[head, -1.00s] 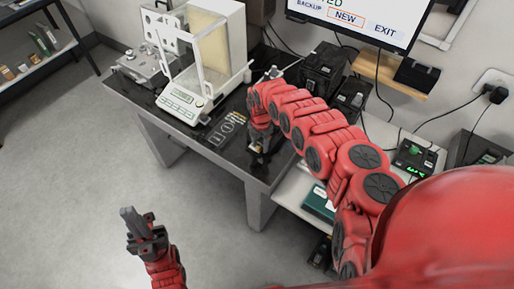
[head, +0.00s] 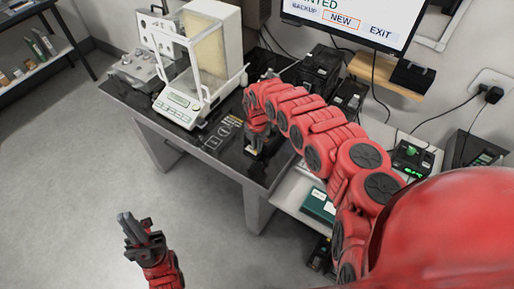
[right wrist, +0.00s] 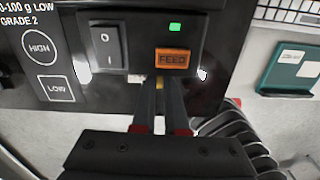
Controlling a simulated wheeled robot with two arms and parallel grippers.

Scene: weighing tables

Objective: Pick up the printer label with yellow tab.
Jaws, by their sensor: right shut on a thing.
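In the right wrist view, my right gripper (right wrist: 160,92) is shut on a small yellow piece (right wrist: 159,84), which looks like the tab of the printer label. Most of it is hidden between the fingers, and I cannot make out the label itself. The fingertips are just below the orange FEED button (right wrist: 173,60) on a dark panel. In the head view, my right gripper (head: 254,150) is low over the front right of the dark weighing table (head: 215,141), partly hidden by my arm. My left gripper (head: 128,224) is over the floor, clear of the table; its finger gap is unclear.
A rocker switch (right wrist: 108,46) and a lit green lamp (right wrist: 175,27) are on the panel. A glass-sided balance (head: 188,100) stands on the table. A monitor (head: 350,22) is at the back. The floor is free.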

